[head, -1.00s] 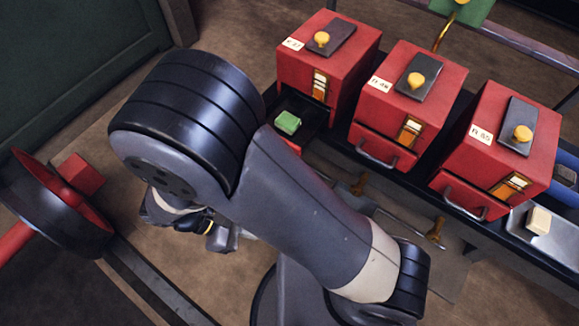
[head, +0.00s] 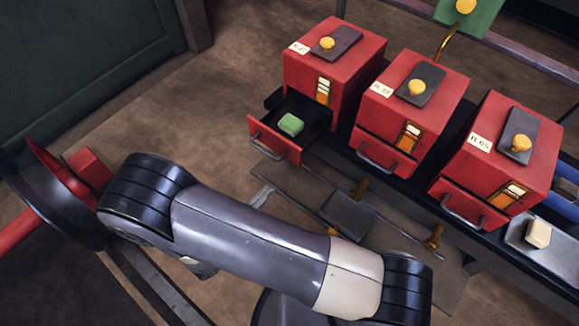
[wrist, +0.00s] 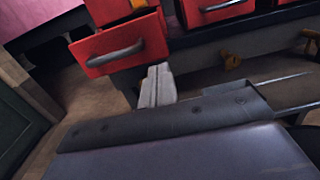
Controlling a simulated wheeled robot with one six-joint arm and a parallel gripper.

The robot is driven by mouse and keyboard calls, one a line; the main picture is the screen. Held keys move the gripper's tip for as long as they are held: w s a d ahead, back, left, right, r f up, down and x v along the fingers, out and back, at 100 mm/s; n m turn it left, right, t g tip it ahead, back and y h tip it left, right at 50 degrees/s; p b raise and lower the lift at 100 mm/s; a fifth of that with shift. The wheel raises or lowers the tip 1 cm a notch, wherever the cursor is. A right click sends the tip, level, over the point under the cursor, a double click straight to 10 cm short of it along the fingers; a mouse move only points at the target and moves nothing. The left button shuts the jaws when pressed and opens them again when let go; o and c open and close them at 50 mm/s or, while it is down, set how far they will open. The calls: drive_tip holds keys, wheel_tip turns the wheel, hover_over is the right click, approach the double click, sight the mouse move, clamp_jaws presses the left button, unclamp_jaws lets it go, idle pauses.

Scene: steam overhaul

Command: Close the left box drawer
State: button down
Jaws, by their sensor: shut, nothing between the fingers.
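The left red box (head: 340,75) has its drawer (head: 275,140) pulled out toward the front, with a green block (head: 291,124) inside. In the wrist view the drawer's red front (wrist: 125,45) and its grey bar handle (wrist: 116,54) show at upper left. My gripper (wrist: 158,72) is shut and empty, just below and right of that drawer front in the picture. I cannot tell whether it touches it. In the head view only the pale fingertips (head: 262,197) show beyond my arm, in front of the drawer.
The middle red box (head: 420,90) and right red box (head: 495,150) stand beside it with drawers shut. A pale block (head: 538,233) lies on a tray at right. A red-and-black wheel (head: 50,195) is at left.

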sight(297, 160)
drive_tip(key=x, duration=1)
drive_tip(key=shift+w+d+p, duration=0.1)
drive_tip(key=shift+d+p, duration=0.05)
drive_tip(key=shift+p, duration=0.25)
drive_tip(key=b+x, duration=0.3)
drive_tip(key=x, duration=1.2)
drive_tip(key=shift+w, duration=0.15)
drive_tip(key=shift+d+r, duration=0.15)
drive_tip(key=shift+r, duration=0.05)
